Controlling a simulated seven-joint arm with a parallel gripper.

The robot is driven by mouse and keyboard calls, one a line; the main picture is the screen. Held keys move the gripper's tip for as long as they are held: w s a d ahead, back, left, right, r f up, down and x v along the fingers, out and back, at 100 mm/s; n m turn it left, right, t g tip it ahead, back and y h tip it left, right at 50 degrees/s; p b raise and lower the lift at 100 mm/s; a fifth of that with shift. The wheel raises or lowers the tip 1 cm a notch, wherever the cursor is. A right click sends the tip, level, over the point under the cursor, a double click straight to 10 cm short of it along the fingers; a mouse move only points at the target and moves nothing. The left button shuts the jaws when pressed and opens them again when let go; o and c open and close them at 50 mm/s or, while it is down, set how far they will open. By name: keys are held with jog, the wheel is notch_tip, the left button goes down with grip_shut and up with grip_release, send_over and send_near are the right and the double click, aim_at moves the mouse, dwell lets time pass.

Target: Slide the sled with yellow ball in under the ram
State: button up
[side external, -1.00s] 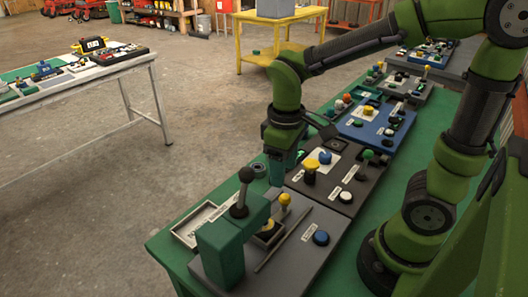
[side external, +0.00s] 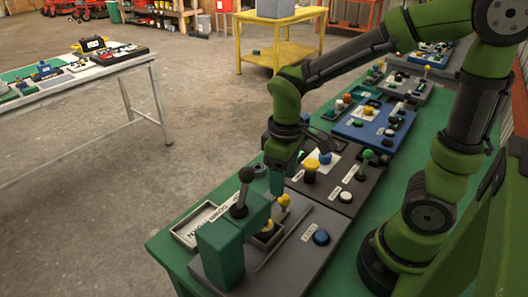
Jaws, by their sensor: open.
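The green press (side external: 222,250) with a black-knobbed lever (side external: 246,175) stands at the near end of the grey base plate. The sled's yellow ball (side external: 284,200) stands upright on a short post just right of the press. The sled body and the ram are mostly hidden behind the press. A yellowish piece (side external: 267,226) shows low beside the press. My gripper (side external: 276,188) points down just behind and above the yellow ball, apart from it as far as I can see. It is open; its fingertips are small and partly blurred in this view.
A blue button (side external: 320,237) and a thin rod (side external: 284,238) are on the same plate. A shallow lettered tray (side external: 196,226) lies to the left. Dark and blue panels (side external: 345,198) with knobs and buttons line the green table behind. A white-topped table stands at left.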

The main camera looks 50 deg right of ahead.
jog(key=w+d+f, duration=0.1)
jog(key=w+d, duration=0.1)
jog(key=w, duration=0.7)
jog(key=w+d+f, duration=0.2)
jog(key=w, duration=0.6)
notch_tip(320, 180, down, 10)
jog(key=shift+s+r, duration=0.1)
jog(key=shift+r, duration=0.05)
notch_tip(320, 180, up, 17)
jog(key=shift+w+d+f, duration=0.2)
jog(key=shift+d, duration=0.1)
jog(key=shift+r, duration=0.1)
jog(key=s+a+r+n+g, duration=0.1)
jog(key=s+r+n, duration=0.15)
jog(key=s, duration=0.25)
jog(key=s+r+n+y, duration=0.1)
jog(key=s+n, duration=0.2)
jog(key=s, duration=0.1)
jog(key=s+a+r+n+g, duration=0.1)
jog(key=s+r+n, duration=0.15)
jog(key=s, duration=0.25)
jog(key=shift+n, duration=0.5)
jog(key=s+f, duration=0.1)
jog(key=f, duration=0.4)
jog(key=s+a+f, duration=0.1)
jog(key=f, duration=1.1)
jog(key=shift+s+a, duration=0.15)
jog(key=shift+s, duration=0.25)
